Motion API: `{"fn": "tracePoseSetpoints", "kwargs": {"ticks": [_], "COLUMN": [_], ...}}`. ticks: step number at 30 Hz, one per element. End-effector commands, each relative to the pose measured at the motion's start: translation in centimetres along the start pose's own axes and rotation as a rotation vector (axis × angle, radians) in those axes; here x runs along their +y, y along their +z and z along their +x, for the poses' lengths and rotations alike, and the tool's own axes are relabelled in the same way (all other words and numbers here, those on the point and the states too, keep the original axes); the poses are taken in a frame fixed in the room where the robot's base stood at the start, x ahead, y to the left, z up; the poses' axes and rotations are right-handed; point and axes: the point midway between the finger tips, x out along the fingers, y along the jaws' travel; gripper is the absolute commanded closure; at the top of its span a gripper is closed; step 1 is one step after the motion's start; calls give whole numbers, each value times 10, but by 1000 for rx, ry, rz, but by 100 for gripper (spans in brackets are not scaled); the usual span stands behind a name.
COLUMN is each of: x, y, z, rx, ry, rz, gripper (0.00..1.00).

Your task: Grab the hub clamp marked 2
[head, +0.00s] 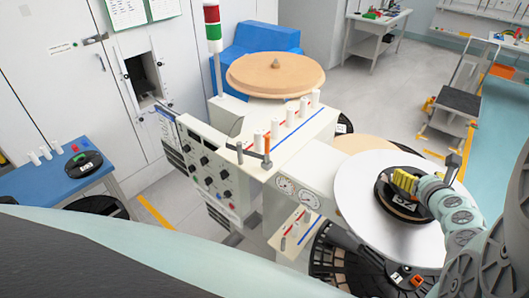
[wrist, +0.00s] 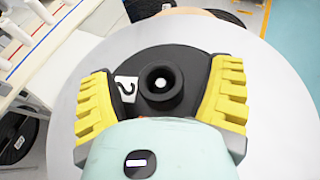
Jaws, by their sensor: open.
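The hub clamp marked 2 (wrist: 180,60) is a black disc with a raised round hub and a white "2" label. It lies on the large white round plate (head: 362,210) at the right of the head view, where the clamp (head: 399,208) is partly covered by my gripper (head: 407,183). In the wrist view, my gripper (wrist: 163,70) is open, with a yellow ridged finger on the left and right of the clamp's hub. The fingers overlap the disc's sides in the picture. I cannot tell whether they touch it.
Another black disc (head: 83,163) with a white label lies on the blue table (head: 45,190) at left. The machine has a gauge panel (head: 297,191), white pegs (head: 275,125) and a tan roll (head: 275,76). Black reels stand below the white plate. Open floor (head: 375,100) lies behind.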

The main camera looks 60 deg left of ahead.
Motion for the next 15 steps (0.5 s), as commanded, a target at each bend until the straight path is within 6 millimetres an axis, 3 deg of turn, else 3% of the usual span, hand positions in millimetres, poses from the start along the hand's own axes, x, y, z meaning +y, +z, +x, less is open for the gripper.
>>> {"fn": "tracePoseSetpoints", "kwargs": {"ticks": [3,15], "x": [1,1], "y": [0,0], "z": [0,0], "rx": [0,0], "ry": [3,1], "rz": [-1,0], "gripper": [21,62]}}
